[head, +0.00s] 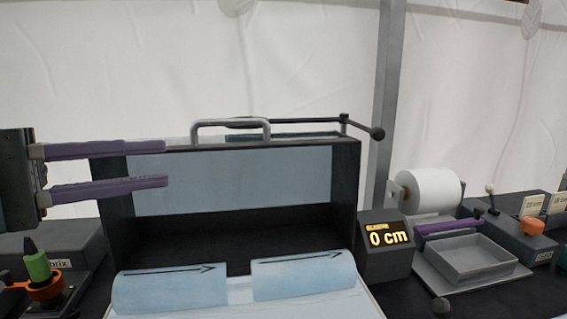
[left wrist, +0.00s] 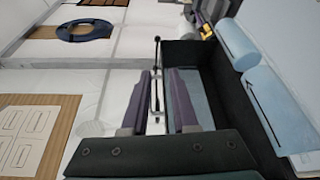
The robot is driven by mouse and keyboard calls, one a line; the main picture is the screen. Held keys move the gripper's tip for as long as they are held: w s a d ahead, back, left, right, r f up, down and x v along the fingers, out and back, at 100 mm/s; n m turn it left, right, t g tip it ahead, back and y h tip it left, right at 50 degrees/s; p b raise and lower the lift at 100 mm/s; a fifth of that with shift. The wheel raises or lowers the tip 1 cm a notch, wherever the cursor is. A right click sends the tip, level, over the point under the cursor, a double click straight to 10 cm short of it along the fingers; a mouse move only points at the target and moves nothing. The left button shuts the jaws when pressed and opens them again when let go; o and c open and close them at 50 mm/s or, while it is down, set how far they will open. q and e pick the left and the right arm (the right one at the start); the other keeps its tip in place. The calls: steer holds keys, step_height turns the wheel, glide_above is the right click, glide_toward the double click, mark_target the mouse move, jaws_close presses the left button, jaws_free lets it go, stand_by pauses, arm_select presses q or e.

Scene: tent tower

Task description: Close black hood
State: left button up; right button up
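The black hood (head: 347,190) is a box with an open front in the middle of the head view, with a pale blue inner back panel. A grey handle (head: 231,124) stands on its top edge, and a dark rod with a round knob (head: 377,133) runs along the top right. My left gripper (head: 167,164) is open, its two purple fingers apart in front of the hood's upper left. In the left wrist view the fingers (left wrist: 168,100) stand apart with the handle (left wrist: 157,95) seen between them; I cannot tell whether they touch it. My right gripper is not in view.
Two light blue rolls with arrows (head: 170,288) (head: 303,274) lie before the hood. A "0 cm" display (head: 386,239), a white paper roll (head: 434,190) and a grey tray (head: 470,262) stand at right.

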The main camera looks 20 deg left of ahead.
arm_select(q)
steer(key=shift+s+a+r, duration=0.1)
steer(key=shift+s+a, duration=0.3)
steer(key=shift+s, duration=0.15)
